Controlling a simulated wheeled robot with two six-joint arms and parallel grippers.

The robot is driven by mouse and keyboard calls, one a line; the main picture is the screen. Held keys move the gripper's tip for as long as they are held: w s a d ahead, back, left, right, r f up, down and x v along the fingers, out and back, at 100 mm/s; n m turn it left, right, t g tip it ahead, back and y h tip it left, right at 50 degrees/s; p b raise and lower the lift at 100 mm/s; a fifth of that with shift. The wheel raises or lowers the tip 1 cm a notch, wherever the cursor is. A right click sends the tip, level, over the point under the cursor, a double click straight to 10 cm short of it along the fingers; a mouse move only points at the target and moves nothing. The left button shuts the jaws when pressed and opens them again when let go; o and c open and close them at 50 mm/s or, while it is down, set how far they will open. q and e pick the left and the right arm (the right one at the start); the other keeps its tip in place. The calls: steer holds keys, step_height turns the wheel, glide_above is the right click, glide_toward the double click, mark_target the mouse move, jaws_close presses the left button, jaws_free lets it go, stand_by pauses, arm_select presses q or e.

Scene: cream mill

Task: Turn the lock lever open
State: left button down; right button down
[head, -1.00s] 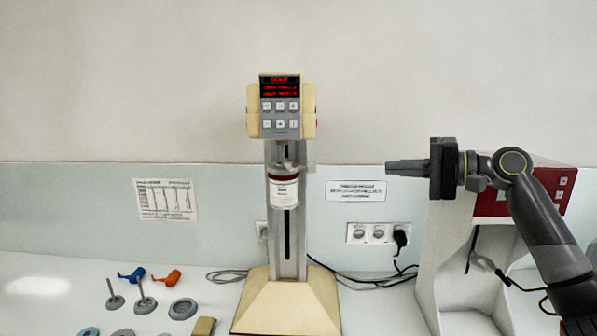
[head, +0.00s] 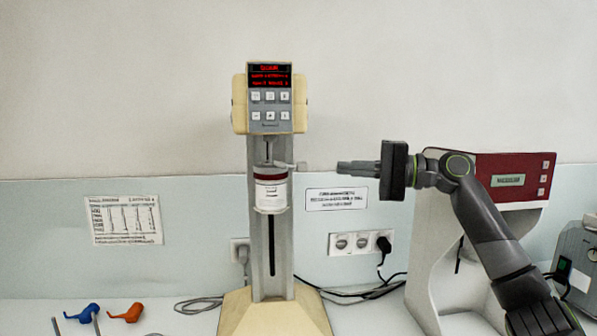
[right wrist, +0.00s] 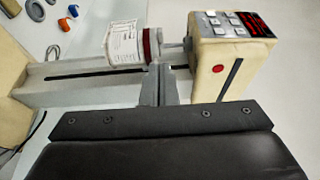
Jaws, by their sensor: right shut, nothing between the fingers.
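The cream mill (head: 257,230) stands upright with a lit red display on its head. A white jar (head: 271,196) with a dark red band sits on its column under the head. The small grey lock lever (head: 299,167) sticks out to the right just above the jar. My right gripper (head: 340,168) is shut and empty, pointing left at about the lever's height, with a small gap between them in the head view. In the right wrist view its closed fingers (right wrist: 157,72) are near the jar (right wrist: 125,45); I cannot clearly make out the lever there. My left gripper is not in view.
A red and white machine (head: 480,180) stands behind my right arm. A blue (head: 82,313) and an orange (head: 127,313) part lie on the bench at left. A wall socket (head: 360,243) with a black plug and cables is behind. The space left of the mill column is clear.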

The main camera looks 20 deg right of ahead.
mark_target(303, 166)
steer(key=p+x, duration=0.4)
steer(key=x, duration=0.4)
steer(key=shift+w+a+r, duration=0.1)
steer(key=shift+w+a, duration=0.1)
steer(key=shift+a, duration=0.15)
steer(key=shift+w+a+p, duration=0.3)
steer(key=shift+a+p, duration=0.05)
steer(key=shift+a, duration=0.15)
steer(key=shift+d, duration=0.1)
